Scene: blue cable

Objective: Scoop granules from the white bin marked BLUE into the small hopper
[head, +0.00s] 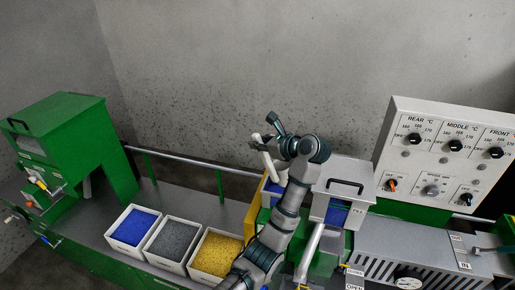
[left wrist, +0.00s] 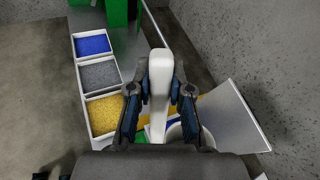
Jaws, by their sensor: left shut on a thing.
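My left gripper (head: 268,138) is raised above the bench in the head view, shut on a white scoop (head: 268,163). In the left wrist view the scoop's white handle (left wrist: 160,65) stands between both fingers; I cannot tell whether its bowl holds granules. The white bin with blue granules (head: 114,240) is the leftmost of three bins, well left of the gripper; it also shows in the left wrist view (left wrist: 76,49). Its marking is not readable. A grey hopper (head: 347,178) with a handled lid and some blue showing stands right of my left arm, partly hidden by it. My right gripper is not in view.
Bins of grey granules (head: 172,240) and yellow granules (head: 216,254) stand beside the blue one. A green machine (head: 65,140) is at the left. A control panel (head: 445,150) and a vented grey housing (head: 410,250) are at the right. A rail runs behind the bins.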

